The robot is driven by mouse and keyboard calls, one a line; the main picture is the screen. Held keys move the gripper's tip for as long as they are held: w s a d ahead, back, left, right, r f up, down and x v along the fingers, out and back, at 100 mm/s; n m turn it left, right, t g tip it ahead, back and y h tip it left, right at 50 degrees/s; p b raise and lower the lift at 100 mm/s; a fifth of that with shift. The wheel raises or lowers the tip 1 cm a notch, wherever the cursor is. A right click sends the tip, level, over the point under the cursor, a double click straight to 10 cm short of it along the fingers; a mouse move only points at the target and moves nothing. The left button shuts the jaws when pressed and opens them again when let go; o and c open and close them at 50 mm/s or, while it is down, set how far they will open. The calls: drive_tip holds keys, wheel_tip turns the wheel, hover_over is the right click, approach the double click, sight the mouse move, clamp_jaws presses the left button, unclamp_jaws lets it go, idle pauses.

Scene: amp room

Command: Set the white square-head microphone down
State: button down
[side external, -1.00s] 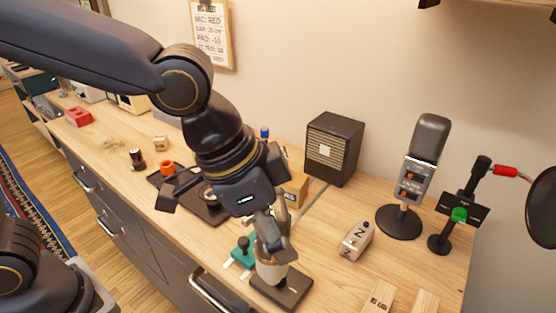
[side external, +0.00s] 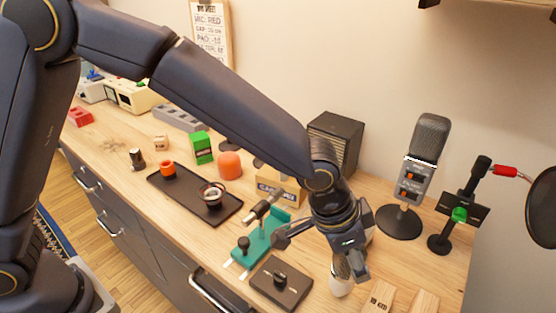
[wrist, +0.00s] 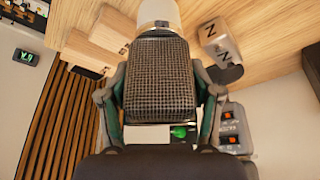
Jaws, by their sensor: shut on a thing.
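The white square-head microphone has a dark mesh head (wrist: 160,75) and a white body (wrist: 157,12) in the wrist view. My gripper (wrist: 160,97) is shut on the head, one finger on each side. In the side view its white body (side external: 341,284) shows below my gripper (side external: 347,264), roughly upright, over the wooden worktop (side external: 225,250). I cannot tell whether the white end touches the wood.
A black stand plate (side external: 280,285) lies left of the microphone, beside a teal fixture (side external: 262,243). Wooden blocks (side external: 380,298) lie close on the right. A grey desk microphone (side external: 425,150) and a small stand with a green button (side external: 459,214) are farther right.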

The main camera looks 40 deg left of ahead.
drive_tip(key=shift+f, duration=0.3)
drive_tip(key=shift+f, duration=0.2)
drive_tip(key=shift+c, duration=1.2)
unclamp_jaws()
